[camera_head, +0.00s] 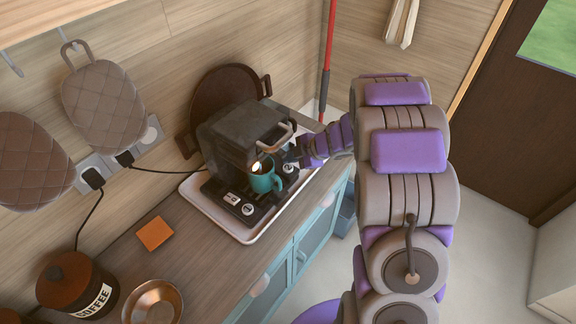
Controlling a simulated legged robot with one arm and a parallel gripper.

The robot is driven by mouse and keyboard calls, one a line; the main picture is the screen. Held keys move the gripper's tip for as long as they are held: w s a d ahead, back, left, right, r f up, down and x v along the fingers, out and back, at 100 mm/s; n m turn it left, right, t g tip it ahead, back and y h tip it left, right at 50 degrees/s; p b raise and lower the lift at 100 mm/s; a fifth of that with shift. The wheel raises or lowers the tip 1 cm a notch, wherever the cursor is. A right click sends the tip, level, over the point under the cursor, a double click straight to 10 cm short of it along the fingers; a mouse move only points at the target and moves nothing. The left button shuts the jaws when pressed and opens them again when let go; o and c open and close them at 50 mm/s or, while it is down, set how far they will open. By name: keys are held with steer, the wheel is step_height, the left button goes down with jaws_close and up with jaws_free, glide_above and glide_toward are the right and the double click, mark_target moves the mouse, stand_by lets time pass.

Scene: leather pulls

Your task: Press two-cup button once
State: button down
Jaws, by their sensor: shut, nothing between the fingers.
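A dark coffee machine (228,134) stands on a white tray (246,237) on the counter. A teal mug (264,182) stands under its spout, on the machine's base. Light round buttons show on the front of the base: one (248,209) left of the mug and one (288,168) right of it. A small light label (231,198) sits near the left one. The cup icons are too small to read, so I cannot tell which is the two-cup button. My gripper (291,159) is shut and empty at the machine's right front, close to the right button; contact cannot be told.
A brown round tray (215,92) leans on the wall behind the machine. An orange square (154,233), a copper bowl (152,303) and a coffee canister (72,284) stand left on the counter. A black cord (160,170) runs to the wall socket. Open floor lies right.

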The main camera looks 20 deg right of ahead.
mark_target(291, 169)
steer(key=shift+r+p, duration=2)
steer(key=shift+r, duration=0.25)
steer(key=shift+f, duration=0.1)
